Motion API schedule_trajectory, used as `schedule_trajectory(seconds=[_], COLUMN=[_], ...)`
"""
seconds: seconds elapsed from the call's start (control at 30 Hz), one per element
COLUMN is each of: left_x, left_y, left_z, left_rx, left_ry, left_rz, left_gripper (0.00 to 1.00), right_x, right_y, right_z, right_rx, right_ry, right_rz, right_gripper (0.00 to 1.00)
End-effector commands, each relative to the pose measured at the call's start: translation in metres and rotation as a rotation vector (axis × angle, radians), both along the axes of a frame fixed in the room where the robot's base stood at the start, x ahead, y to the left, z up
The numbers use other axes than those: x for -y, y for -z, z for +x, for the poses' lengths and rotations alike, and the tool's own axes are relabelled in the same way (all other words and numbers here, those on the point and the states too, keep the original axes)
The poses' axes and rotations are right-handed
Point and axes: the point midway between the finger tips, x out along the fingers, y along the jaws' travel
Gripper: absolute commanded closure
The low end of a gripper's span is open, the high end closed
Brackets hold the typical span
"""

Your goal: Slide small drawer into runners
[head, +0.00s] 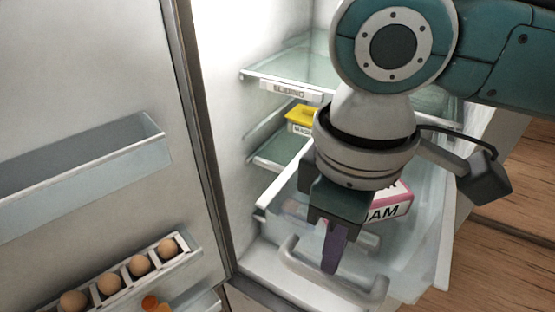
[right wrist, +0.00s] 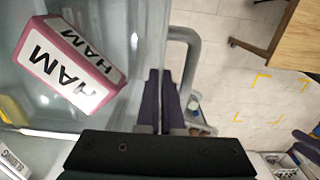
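The small drawer (head: 420,245) is a clear bin with a pale bar handle (head: 300,272) on its front. It sticks out of the lit fridge, and its back end is hidden behind my right arm. It also shows in the right wrist view (right wrist: 145,30), with the handle (right wrist: 190,50). My right gripper (head: 333,262) is at the middle of the drawer front, above the handle. In the right wrist view its purple fingers (right wrist: 162,75) are close together with the front wall's rim running between them. A ham box (head: 392,203) lies in the drawer. My left gripper is out of view.
A glass shelf (head: 290,72) with a label strip is above. A yellow-lidded tub (head: 301,115) stands deeper inside. The open fridge door (head: 80,80) at left carries a bin and an egg rack (head: 190,250).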

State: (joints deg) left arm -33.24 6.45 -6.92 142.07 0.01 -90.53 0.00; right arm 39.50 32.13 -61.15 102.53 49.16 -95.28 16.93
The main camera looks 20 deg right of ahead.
Motion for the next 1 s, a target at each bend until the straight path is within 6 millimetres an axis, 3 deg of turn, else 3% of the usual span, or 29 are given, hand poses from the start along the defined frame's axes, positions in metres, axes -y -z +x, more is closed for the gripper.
schedule_trajectory(seconds=[1.0], left_x=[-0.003], left_y=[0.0], left_z=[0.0], left_rx=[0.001], left_ry=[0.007], left_rz=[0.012], left_gripper=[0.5], right_x=[0.051], right_y=[0.015], right_z=[0.044], right_rx=[0.002], right_ry=[0.002], right_rz=[-0.001], right_gripper=[1.0])
